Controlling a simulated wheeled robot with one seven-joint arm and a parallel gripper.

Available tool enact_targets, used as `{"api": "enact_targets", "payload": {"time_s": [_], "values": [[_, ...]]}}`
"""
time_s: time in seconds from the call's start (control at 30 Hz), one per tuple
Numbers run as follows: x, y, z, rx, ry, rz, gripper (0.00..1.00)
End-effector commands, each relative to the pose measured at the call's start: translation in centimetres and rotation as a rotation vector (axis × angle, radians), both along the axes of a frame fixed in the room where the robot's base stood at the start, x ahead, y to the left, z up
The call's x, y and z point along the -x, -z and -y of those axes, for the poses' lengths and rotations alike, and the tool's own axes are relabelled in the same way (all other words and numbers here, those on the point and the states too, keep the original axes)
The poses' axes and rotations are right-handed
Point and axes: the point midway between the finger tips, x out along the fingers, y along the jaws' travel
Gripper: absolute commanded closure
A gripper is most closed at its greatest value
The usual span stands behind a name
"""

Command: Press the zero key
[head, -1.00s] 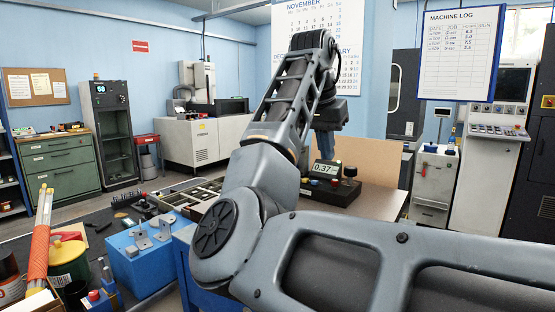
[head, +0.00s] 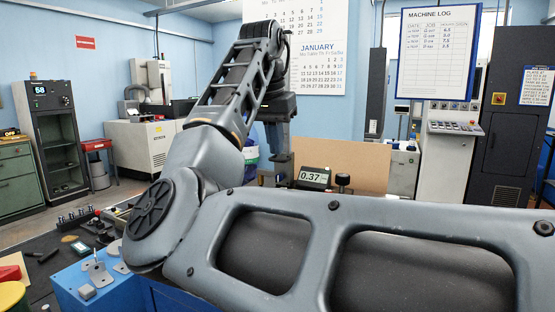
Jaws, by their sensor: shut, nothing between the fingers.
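The gauge readout (head: 313,176), a dark box with a lit display showing 0.37, stands on the bench beyond my arm. A black knob (head: 343,181) rises at its right. The lower front of the box is hidden behind my forearm, so I cannot see the zero key. My gripper (head: 281,160) points down just left of the display, above bench height. It looks shut and empty; its tips are small and partly lost against the background. I cannot tell any contact with the box.
A tan board (head: 345,160) stands behind the readout. A blue block (head: 90,288) with metal brackets sits at the lower left, near small dark tools on the bench. A white-and-blue container (head: 248,160) is behind my wrist. My arm covers much of the bench.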

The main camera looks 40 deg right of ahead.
Motion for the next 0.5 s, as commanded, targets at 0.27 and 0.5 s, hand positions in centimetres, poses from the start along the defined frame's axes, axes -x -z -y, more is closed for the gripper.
{"api": "enact_targets", "payload": {"time_s": [0.27,0.5], "values": [[-0.4,4.4,1.2,0.000,0.001,-0.002,1.00],[-0.7,7.6,2.1,0.000,0.001,-0.002,1.00]]}}
